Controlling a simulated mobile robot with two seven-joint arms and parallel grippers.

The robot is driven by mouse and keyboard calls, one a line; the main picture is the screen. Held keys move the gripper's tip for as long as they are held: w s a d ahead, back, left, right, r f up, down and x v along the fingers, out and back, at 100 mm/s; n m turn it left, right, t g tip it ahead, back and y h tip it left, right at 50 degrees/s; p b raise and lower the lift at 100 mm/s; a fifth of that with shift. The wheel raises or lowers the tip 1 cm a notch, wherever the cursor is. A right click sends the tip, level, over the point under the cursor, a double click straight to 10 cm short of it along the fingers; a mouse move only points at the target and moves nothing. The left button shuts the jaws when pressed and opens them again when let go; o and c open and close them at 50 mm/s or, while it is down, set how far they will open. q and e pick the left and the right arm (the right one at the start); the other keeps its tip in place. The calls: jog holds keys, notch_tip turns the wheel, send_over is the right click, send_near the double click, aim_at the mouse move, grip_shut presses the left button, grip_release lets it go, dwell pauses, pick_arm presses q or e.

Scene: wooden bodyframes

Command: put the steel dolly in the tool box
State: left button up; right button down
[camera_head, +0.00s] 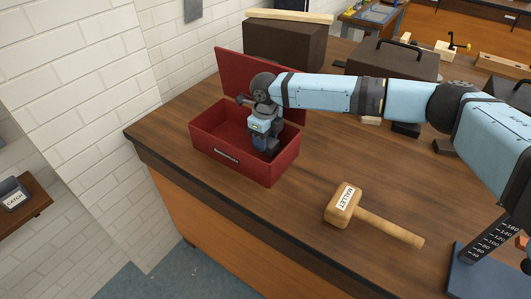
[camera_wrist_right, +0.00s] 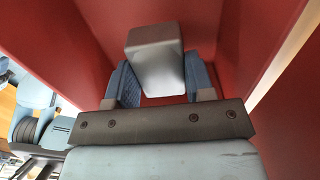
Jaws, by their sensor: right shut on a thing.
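The red tool box (camera_head: 202,140) stands on the wooden bench with its lid up at the back. My right gripper (camera_head: 266,148) reaches down into the right part of the box. In the right wrist view my right gripper (camera_wrist_right: 160,92) is shut on the steel dolly (camera_wrist_right: 155,62), a smooth grey block between the two blue-grey fingers. Red walls surround the dolly in that view. Whether it touches the box floor I cannot tell. In the head view the dolly is hidden by the gripper and the box's front wall. My left gripper is not in view.
A wooden mallet (camera_head: 345,205) lies on the bench in front and right of the box. A dark brown block (camera_head: 285,43) and a closed dark case (camera_head: 395,60) stand behind. A blue-based height gauge (camera_head: 485,268) stands at the front right.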

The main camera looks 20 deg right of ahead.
notch_tip(320, 180, down, 4)
jog(key=b, duration=0.3)
jog(key=shift+w+b, duration=0.1)
jog(key=shift+b, duration=0.2)
jog(key=shift+r, duration=0.1)
jog(key=c, duration=0.7)
grip_release()
jog(key=shift+f, duration=0.2)
jog(key=shift+o, duration=1.1)
jog(key=shift+r+p, duration=0.3)
jog(key=shift+r, duration=0.1)
notch_tip(320, 180, up, 11)
jog(key=p, duration=1)
jog(key=shift+p, duration=0.35)
jog(key=shift+r, duration=0.25)
